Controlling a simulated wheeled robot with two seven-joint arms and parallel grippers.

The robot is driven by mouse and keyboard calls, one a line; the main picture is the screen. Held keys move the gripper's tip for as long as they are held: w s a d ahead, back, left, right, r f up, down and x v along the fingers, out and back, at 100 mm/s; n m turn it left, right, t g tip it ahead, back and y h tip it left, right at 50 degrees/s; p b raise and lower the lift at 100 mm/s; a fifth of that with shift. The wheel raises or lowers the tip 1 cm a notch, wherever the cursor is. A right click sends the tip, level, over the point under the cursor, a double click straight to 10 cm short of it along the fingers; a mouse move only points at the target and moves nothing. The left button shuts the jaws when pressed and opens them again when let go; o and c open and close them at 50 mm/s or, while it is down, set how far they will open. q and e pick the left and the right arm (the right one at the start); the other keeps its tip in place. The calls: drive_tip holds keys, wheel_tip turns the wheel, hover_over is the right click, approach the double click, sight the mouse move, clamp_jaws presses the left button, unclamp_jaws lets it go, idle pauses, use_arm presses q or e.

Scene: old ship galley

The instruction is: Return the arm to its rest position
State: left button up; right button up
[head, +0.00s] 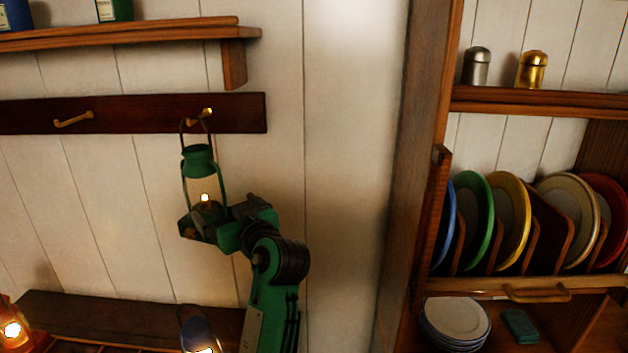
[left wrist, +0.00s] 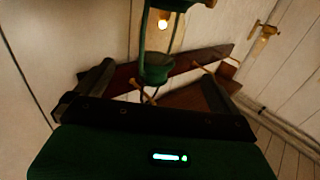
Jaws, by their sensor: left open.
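A lit green lantern (head: 198,160) hangs upright at the right-hand brass hook (head: 201,116) of the dark wall rail (head: 150,113), its wire handle at the hook. My left gripper (head: 206,222) is at the lantern's base, with its arm rising from below. In the left wrist view the lantern (left wrist: 157,66) shows beyond and between the two spread fingers of my left gripper (left wrist: 155,88). The gripper is open; I cannot tell whether a finger touches the lantern. My right gripper is out of view.
A second brass hook (head: 73,119) on the rail is empty. A red lantern (head: 10,322) and a blue lantern (head: 196,325) stand low. A shelf (head: 130,32) is above the rail. A wooden cupboard with a plate rack (head: 545,288) is on the right.

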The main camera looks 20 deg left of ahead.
use_arm(q)
drive_tip(key=s+d+f+m+g+h, duration=0.1)
drive_tip(key=s+f+m+h, duration=0.35)
drive_tip(key=f, duration=0.85)
drive_tip(key=s+d+f+m+g+h, duration=0.1)
drive_tip(key=s+f+m+h, duration=0.4)
drive_tip(key=f, duration=0.7)
drive_tip(key=s+d+f+m+g+h, duration=0.1)
drive_tip(key=s+d+f+g+h, duration=0.15)
drive_tip(key=s+f, duration=0.4)
drive_tip(key=s+d+f+m+g+h, duration=0.1)
drive_tip(key=s+d+f, duration=0.2)
drive_tip(key=s, duration=0.6)
drive_tip(key=s+d+f+m+g+h, duration=0.1)
drive_tip(key=s+d+f+g+h, duration=0.1)
drive_tip(key=s+f, duration=0.35)
wheel_tip(320, 180, down, 28)
drive_tip(key=s+f, duration=0.1)
drive_tip(key=s, duration=0.1)
drive_tip(key=s+a+f+g+b, duration=0.1)
drive_tip(key=s+a+f+g, duration=0.1)
drive_tip(key=s+f, duration=1.7)
drive_tip(key=shift+s+a+f+m, duration=0.25)
drive_tip(key=shift+a+f+m, duration=0.1)
drive_tip(key=shift+a+f, duration=0.5)
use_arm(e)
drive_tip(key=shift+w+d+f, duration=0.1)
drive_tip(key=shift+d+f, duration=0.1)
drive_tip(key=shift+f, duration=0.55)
